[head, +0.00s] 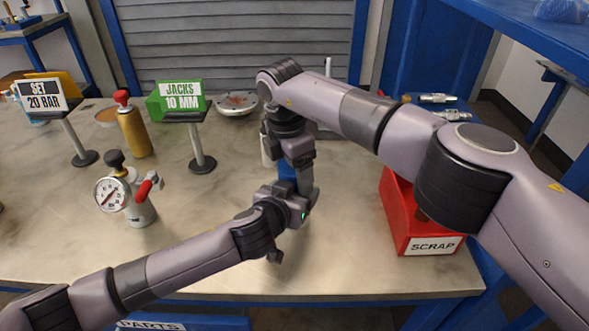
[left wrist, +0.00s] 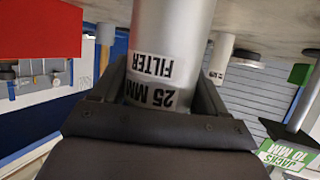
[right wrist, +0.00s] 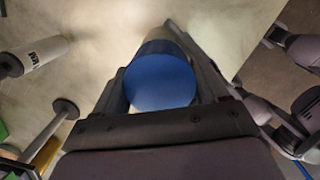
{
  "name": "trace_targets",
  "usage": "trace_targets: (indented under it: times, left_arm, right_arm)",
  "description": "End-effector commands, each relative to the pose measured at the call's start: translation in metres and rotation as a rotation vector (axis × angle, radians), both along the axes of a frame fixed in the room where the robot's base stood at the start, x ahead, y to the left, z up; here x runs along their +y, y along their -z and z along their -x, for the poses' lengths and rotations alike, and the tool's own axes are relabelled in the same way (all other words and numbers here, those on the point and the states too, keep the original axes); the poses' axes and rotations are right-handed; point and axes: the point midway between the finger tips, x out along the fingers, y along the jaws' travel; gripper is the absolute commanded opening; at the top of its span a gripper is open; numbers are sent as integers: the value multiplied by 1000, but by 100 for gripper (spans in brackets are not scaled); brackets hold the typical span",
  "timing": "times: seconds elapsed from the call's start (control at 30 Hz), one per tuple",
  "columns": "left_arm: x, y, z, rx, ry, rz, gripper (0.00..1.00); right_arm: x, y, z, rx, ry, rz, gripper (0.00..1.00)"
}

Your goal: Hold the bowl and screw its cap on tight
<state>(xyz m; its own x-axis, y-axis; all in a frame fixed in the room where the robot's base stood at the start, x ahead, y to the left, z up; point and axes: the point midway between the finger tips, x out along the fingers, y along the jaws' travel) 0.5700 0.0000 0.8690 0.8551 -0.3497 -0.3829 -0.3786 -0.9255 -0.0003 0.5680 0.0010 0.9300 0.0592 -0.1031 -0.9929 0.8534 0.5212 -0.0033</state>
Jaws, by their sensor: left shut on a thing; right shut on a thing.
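The bowl (left wrist: 170,50) is a silver-grey cylinder with a white "25 MM FILTER" label, upside down in the left wrist view. My left gripper (head: 288,202) is shut around it, one finger on each side. The blue cap (right wrist: 161,82) is a round disc with a plain face, between the fingers of my right gripper (head: 298,178), which is shut on it. In the head view a little of the blue cap (head: 287,184) shows between the two grippers. The grippers hide most of the bowl there. I cannot tell how tightly the cap sits on the bowl.
Another pale labelled cylinder (right wrist: 38,54) stands behind my grippers. A red scrap bin (head: 400,228) is at right. A gauge unit (head: 112,195), yellow bottle (head: 134,132) and sign stands (head: 202,150) are at left. The front middle of the bench is clear.

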Motion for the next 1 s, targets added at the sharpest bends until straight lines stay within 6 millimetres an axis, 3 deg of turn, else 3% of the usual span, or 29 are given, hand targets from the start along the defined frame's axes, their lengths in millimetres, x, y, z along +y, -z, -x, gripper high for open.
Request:
trace_targets:
  times: [0.3,0.33,0.4,0.73,1.0]
  left_arm:
    - [0,2,1,2,-1,-2,0]
    - [0,2,1,2,-1,-2,0]
    - [0,2,1,2,-1,-2,0]
    - [1,2,0,4,-3,-2,0]
    - [1,2,0,3,-4,-3,0]
  right_arm:
    - [0,-1,-1,-3,23,0,44]
    - [0,-1,-1,-3,22,0,76]
    - [-1,-1,-1,-3,22,0,98]
    - [0,-5,0,1,19,0,98]
    - [1,-39,0,-2,18,0,98]
